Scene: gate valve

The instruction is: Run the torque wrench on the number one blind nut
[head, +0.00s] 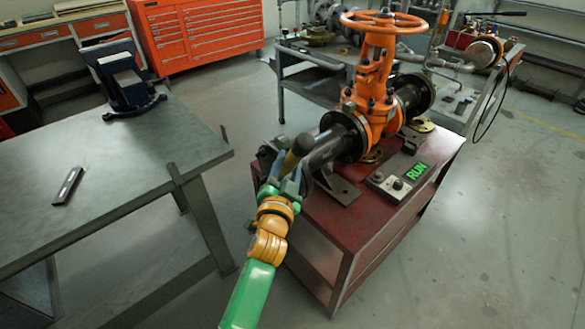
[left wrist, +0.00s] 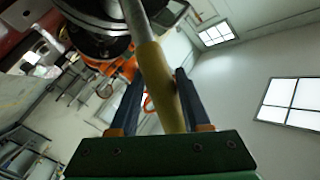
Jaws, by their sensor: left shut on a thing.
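The torque wrench shows a yellow handle (head: 296,154) at the near end of the orange gate valve's black pipe. My left gripper (head: 285,178) is shut on this handle. In the left wrist view the handle (left wrist: 160,85) runs between the two fingers, and its grey shaft (left wrist: 136,18) goes up toward a dark round flange (left wrist: 95,30). The wrench's working end is out of sight, so I cannot tell whether it sits on a nut. The number one blind nut cannot be made out. The orange valve (head: 372,95) stands upright on a red cart (head: 390,225). My right gripper is not in view.
A control box (head: 390,187) with a green "RUN" sign (head: 416,171) sits on the cart. A workbench (head: 130,165) on the left holds a small dark object (head: 67,186) and a dark stand (head: 125,80). A grey bench stands behind the valve. Floor on the right is clear.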

